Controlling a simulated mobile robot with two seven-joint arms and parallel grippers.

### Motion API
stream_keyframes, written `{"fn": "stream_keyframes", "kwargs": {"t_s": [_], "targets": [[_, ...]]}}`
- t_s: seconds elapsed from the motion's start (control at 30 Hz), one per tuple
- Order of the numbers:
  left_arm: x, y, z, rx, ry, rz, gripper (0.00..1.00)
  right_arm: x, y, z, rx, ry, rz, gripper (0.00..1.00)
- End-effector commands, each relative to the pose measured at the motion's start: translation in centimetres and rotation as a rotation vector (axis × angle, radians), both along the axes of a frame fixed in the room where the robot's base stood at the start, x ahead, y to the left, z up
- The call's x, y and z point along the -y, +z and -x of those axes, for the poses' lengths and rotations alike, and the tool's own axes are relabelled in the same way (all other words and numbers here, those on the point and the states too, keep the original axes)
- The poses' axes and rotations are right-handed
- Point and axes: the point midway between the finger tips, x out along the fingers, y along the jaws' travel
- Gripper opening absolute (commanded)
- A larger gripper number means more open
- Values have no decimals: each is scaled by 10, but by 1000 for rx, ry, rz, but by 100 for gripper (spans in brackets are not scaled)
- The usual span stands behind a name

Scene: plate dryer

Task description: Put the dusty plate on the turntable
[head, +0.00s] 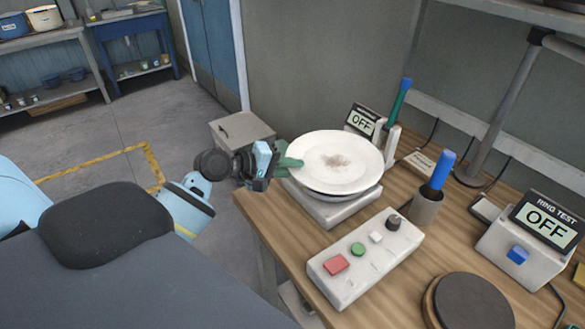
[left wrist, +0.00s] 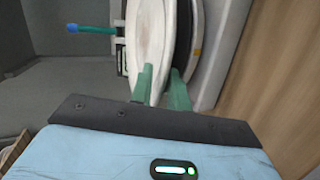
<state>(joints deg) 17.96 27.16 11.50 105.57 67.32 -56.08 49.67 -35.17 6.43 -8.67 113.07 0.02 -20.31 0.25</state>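The dusty plate (head: 336,160) is white with a brown-grey dust patch at its middle. It lies over the turntable (head: 340,209), a grey disc on a pale box base, and covers most of it. I cannot tell whether plate and disc touch. My left gripper (head: 287,161) is at the plate's left rim. In the left wrist view, its green fingers (left wrist: 162,88) are on either side of the rim of the plate (left wrist: 150,40), one over the face and one under it, closed on it. The turntable's dark disc edge (left wrist: 194,40) shows beside the plate. My right gripper is not in view.
A control box (head: 366,257) with coloured buttons stands in front of the turntable. A cup with a blue-handled tool (head: 436,176), a "RING TEST" box (head: 530,240) and a dark round pad (head: 470,303) are to the right. A display reading OFF (head: 362,121) stands behind the plate.

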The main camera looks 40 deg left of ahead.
Motion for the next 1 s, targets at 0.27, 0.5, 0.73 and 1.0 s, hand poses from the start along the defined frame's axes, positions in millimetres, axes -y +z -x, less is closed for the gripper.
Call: {"fn": "stream_keyframes", "kwargs": {"t_s": [0.27, 0.5, 0.73, 1.0], "targets": [[-25, 16, 42, -5, 0, -4, 17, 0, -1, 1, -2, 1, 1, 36], [-45, 32, 75, -4, 0, -1, 17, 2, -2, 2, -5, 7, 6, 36], [-54, 40, 90, -2, -2, 0, 17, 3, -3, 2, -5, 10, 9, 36], [-55, 41, 91, -1, -2, 0, 17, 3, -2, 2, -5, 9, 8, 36]]}}
